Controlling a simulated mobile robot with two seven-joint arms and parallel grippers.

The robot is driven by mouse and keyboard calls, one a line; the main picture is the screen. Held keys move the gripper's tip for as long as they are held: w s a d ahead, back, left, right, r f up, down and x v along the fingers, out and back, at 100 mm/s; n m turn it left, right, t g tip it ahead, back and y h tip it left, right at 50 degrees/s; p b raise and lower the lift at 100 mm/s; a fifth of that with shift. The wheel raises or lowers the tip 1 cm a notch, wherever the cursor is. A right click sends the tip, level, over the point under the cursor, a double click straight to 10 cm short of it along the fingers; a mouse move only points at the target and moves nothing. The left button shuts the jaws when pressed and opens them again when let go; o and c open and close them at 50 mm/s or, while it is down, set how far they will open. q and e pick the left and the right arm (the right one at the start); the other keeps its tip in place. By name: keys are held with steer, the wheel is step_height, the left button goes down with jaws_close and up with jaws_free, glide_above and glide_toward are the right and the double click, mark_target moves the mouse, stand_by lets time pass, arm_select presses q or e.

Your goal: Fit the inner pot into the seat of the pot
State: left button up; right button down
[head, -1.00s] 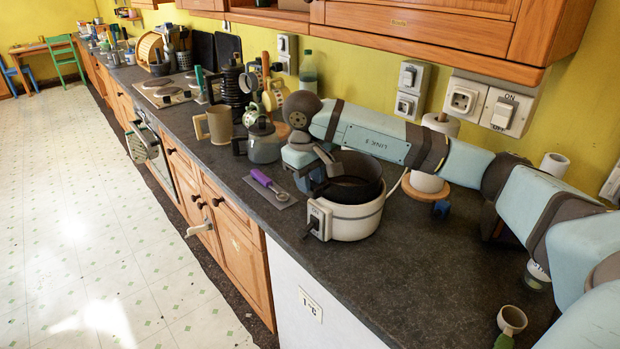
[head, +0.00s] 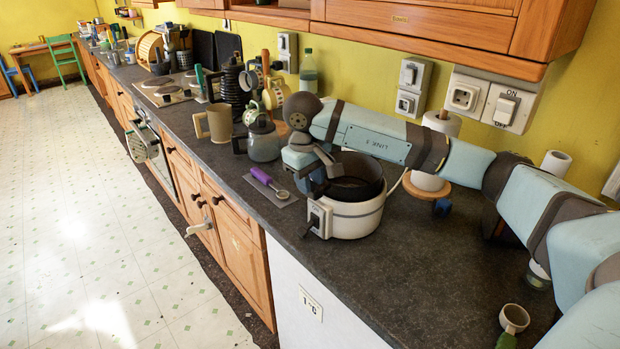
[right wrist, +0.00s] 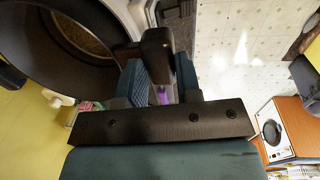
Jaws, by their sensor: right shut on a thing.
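The dark inner pot (head: 363,190) sits partly inside the white outer pot (head: 358,221) on the counter, its rim standing above the white rim. I cannot tell how deep it sits. My right gripper (head: 318,183) is at the pot's left side, shut on the inner pot's dark handle. In the right wrist view the fingers (right wrist: 158,82) flank this handle, and the inner pot (right wrist: 62,62) opens at upper left. Part of the white outer pot (right wrist: 138,22) shows beside it. The seat is hidden. My left gripper is out of view.
A purple-handled scoop (head: 262,177) lies on a grey mat left of the pot. A grey kettle (head: 264,146) and tan mug (head: 216,124) stand behind. A paper-towel holder (head: 430,182) is close on the right. The counter in front of the pot is clear.

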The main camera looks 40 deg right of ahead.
steer(key=shift+f+b, duration=0.85)
steer(key=shift+f, duration=0.3)
steer(key=c, duration=0.7)
jaws_free()
steer(key=shift+c, duration=0.2)
steer(key=shift+r, duration=0.25)
steer(key=r, duration=0.4)
steer(key=a+r, duration=0.1)
steer(key=r, duration=0.2)
steer(key=shift+s, duration=0.1)
